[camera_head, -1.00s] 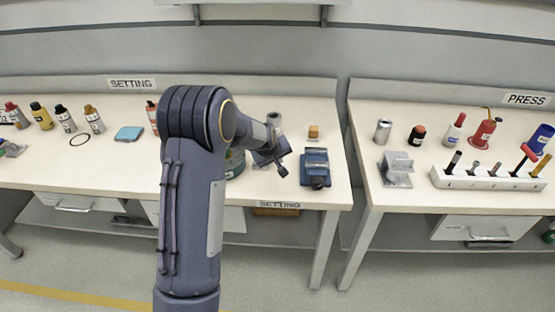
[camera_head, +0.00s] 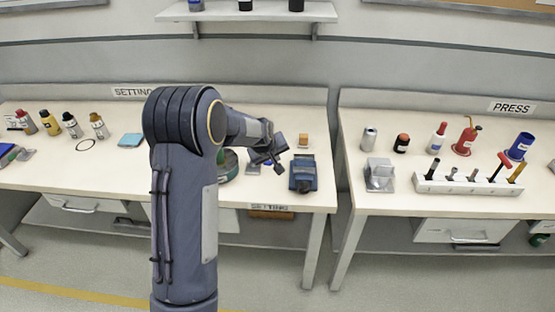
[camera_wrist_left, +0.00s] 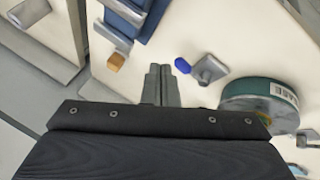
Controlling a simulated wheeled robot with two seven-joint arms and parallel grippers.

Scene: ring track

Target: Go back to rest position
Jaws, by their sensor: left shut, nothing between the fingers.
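My left gripper (camera_head: 276,161) is over the right end of the setting table (camera_head: 185,193) in the head view. In the left wrist view its two fingers (camera_wrist_left: 160,78) are together, with nothing between them. The arm hides part of the table behind it. A blue vise (camera_head: 303,174) stands just right of the gripper and also shows at the top of the left wrist view (camera_wrist_left: 125,15). A green round tin (camera_wrist_left: 258,100) lies to the right of the fingers in that view. My right gripper is not in view.
Several bottles (camera_head: 72,124), a black ring (camera_head: 85,145) and a blue pad (camera_head: 131,140) are on the table's left. A small orange block (camera_head: 303,140) sits behind the vise. The press table (camera_head: 430,205), with a white tool rack (camera_head: 465,184), stands across a gap on the right.

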